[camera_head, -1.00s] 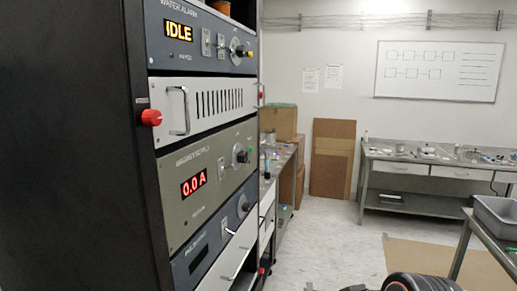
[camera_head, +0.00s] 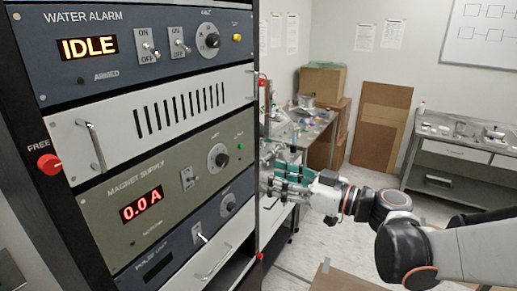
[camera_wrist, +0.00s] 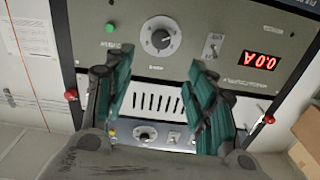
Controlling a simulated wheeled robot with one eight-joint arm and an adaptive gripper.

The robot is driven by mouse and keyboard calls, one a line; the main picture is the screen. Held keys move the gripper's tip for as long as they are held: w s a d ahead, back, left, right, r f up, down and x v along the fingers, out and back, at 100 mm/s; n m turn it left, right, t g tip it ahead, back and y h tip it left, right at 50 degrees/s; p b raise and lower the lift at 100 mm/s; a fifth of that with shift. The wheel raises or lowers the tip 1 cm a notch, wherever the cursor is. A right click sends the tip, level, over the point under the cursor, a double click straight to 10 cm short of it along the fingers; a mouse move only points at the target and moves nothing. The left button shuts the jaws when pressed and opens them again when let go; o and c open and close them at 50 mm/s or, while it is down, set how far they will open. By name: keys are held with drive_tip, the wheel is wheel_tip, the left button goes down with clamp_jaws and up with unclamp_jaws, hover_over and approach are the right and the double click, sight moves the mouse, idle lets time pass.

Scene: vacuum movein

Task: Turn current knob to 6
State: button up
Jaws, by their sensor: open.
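The magnet supply panel (camera_head: 160,205) is olive grey, with a red display (camera_head: 142,206) reading 0.0 A. Its current knob (camera_head: 218,155) is round and dark on a pale dial, right of a toggle switch (camera_head: 187,178). In the wrist view the panel is upside down, with the knob (camera_wrist: 160,38) at upper middle and the display (camera_wrist: 261,60) at right. My gripper (camera_head: 268,182) is open and empty at the right of the rack in the head view. In the wrist view its green-padded fingers (camera_wrist: 160,62) flank the space below the knob, apart from it. The dial numbers are too small to read.
Above is a vented panel with a handle (camera_head: 92,146), then the water alarm panel (camera_head: 75,75) showing IDLE. A red knob (camera_head: 49,164) sticks out at the rack's left edge. A lower blue panel (camera_head: 165,250) has another knob. A cluttered bench (camera_head: 318,130) stands behind my gripper.

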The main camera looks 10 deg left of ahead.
sight(225, 160)
drive_tip(key=x, duration=1.3)
drive_tip(key=shift+a, duration=0.4)
drive_tip(key=c, duration=1.1)
